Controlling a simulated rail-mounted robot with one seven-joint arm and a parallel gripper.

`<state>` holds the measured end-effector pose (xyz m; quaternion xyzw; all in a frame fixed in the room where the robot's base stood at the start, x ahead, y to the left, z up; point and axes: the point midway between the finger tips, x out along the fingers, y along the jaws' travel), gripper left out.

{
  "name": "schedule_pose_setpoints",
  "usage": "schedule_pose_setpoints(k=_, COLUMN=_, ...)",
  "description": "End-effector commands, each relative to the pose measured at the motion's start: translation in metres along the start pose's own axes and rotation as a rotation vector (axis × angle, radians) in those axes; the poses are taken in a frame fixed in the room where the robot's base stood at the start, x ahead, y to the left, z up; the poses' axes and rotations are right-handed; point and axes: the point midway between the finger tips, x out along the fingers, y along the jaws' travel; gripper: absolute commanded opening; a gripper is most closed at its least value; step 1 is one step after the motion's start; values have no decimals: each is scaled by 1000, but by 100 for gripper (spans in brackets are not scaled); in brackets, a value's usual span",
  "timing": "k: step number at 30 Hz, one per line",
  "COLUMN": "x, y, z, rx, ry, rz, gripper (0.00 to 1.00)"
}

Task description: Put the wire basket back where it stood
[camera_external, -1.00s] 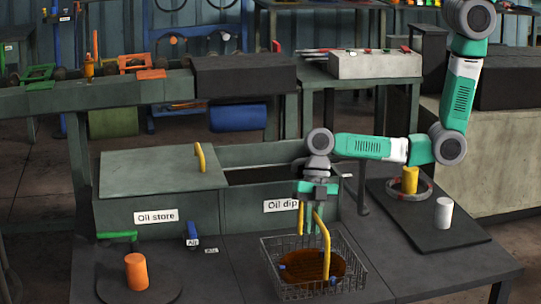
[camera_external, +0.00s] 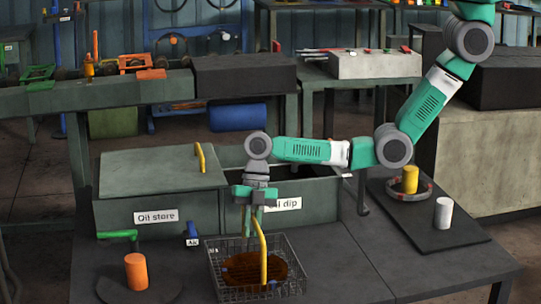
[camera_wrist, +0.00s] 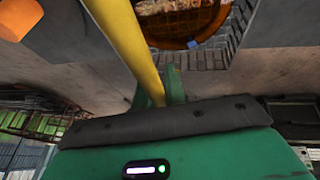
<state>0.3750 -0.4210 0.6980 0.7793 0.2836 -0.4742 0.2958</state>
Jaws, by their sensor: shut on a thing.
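The wire basket (camera_external: 297,272) is in the lower middle of the external view, in front of the oil tanks, with brown stuff and small blue pieces inside. Its tall yellow handle (camera_external: 263,250) rises to my gripper (camera_external: 254,206), which is shut on it above the basket. In the wrist view the yellow handle (camera_wrist: 130,45) runs between the fingers (camera_wrist: 163,88), and part of the basket's mesh (camera_wrist: 232,42) shows at the top. The basket looks roughly level; I cannot tell whether its bottom touches the bench.
An orange cylinder (camera_external: 136,272) stands on a dark round plate to the left. The lidded "Oil store" tank (camera_external: 140,205) and open oil dip tank (camera_external: 318,190) are behind. A dark board (camera_external: 440,235) with yellow and white cylinders is at right. Bench (camera_external: 380,265) right of the basket is clear.

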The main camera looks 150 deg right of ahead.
Motion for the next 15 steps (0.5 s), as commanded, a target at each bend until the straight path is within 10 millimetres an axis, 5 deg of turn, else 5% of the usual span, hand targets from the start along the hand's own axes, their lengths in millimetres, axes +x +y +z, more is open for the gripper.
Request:
schedule_pose_setpoints(k=8, x=32, y=-7, z=13, rx=-1, ry=0, rz=1, gripper=0)
schedule_pose_setpoints(k=15, x=30, y=-6, z=12, rx=-2, ry=0, rz=3, gripper=0)
